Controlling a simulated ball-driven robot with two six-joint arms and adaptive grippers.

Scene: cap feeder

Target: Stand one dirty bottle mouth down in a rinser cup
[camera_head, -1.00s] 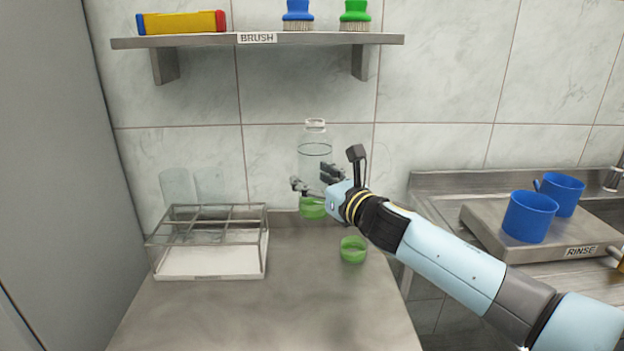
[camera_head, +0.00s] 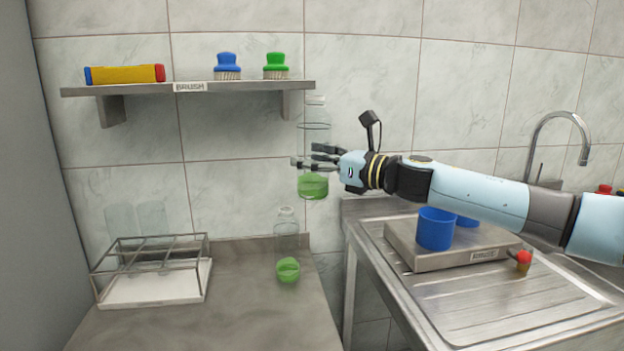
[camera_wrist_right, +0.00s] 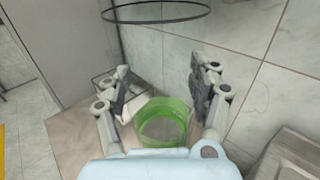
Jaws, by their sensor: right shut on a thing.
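My right gripper (camera_head: 318,157) is shut on a clear dirty bottle (camera_head: 313,186) with green residue at its bottom. The bottle is upright, mouth up, in the air before the wall, its neck by the shelf's right end. In the right wrist view the green band (camera_wrist_right: 162,122) shows between the fingers (camera_wrist_right: 160,88). A second clear dirty bottle (camera_head: 287,270) with green at its base stands upright on the counter below. Two blue rinser cups, a front one (camera_head: 436,230) and a rear one (camera_head: 467,220) partly hidden behind it, stand on the platform labelled RINSE. My left gripper is out of view.
A wire rack (camera_head: 152,288) with clear glass items stands on the counter's left. A wall shelf (camera_head: 240,87) holds brushes. The steel sink drainboard (camera_head: 500,300) is at the right, with a tap (camera_head: 560,118) and a red-topped knob (camera_head: 523,261). The counter front is clear.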

